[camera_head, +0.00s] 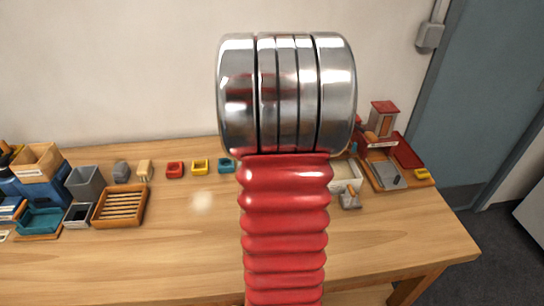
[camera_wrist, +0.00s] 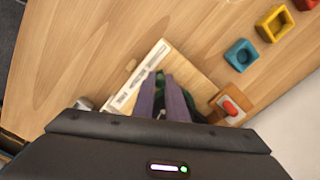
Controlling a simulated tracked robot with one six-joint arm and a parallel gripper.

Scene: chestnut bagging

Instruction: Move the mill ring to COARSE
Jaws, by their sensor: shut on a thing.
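In the wrist view my gripper (camera_wrist: 161,78) points down over a pale wooden board (camera_wrist: 188,66). Its two purple fingers are close together on a dark green part (camera_wrist: 180,91), which looks like the mill ring and is mostly hidden by the fingers and wrist. A white strip (camera_wrist: 138,76) with dark marks runs along the board's left edge. The marks are too small to read, so I cannot tell which setting the ring is at. In the head view my own arm hides the gripper and the ring.
An orange block with a red knob (camera_wrist: 231,107) stands beside the board. Teal (camera_wrist: 241,55) and yellow (camera_wrist: 274,24) square cups lie beyond it. In the head view, a slatted wooden tray (camera_head: 120,207) and bins are at left, and a red-topped device (camera_head: 383,117) at right. The front table is clear.

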